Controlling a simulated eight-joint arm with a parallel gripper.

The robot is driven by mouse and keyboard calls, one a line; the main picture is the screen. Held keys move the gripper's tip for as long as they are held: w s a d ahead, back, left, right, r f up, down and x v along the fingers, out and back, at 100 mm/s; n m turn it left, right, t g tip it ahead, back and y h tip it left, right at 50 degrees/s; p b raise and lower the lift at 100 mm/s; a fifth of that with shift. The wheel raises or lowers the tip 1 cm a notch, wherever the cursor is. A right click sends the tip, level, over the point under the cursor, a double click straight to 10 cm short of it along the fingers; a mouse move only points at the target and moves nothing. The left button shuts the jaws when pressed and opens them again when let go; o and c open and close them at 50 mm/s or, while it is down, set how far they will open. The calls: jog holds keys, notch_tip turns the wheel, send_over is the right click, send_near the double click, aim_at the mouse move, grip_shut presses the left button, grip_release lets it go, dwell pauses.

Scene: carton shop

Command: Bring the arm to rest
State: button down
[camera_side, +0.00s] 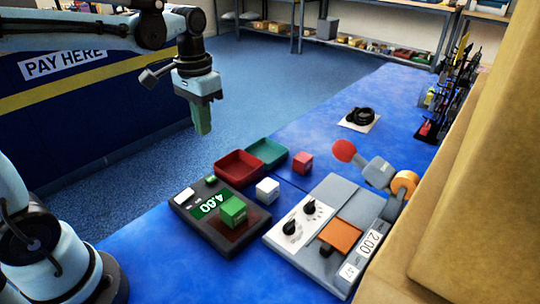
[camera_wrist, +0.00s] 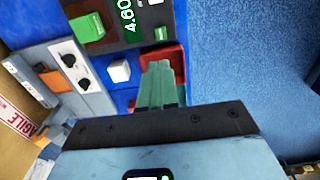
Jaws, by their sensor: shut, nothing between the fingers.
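My gripper (camera_side: 203,131) hangs in the air with its green fingers pointing down, left of the red tray and over the blue floor area in the side view. Its fingers are shut together with nothing between them. In the wrist view my gripper (camera_wrist: 160,66) shows the closed fingers in front of the red tray (camera_wrist: 177,57). No object is in contact with it in either view.
A dark scale (camera_side: 183,213) reading 4.60 bears a green cube (camera_side: 232,210). A white cube (camera_side: 267,190), red cube (camera_side: 302,162), red tray (camera_side: 222,172) and teal tray (camera_side: 282,151) stand nearby. A grey knobbed device (camera_side: 290,262) is at right; a cardboard carton (camera_side: 480,190) stands beyond.

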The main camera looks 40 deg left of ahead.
jog(key=s+d+f+t, duration=0.2)
jog(key=s+d+t, duration=0.2)
jog(key=t, duration=0.3)
jog(key=shift+s+d+f, duration=0.4)
jog(key=shift+s, duration=0.35)
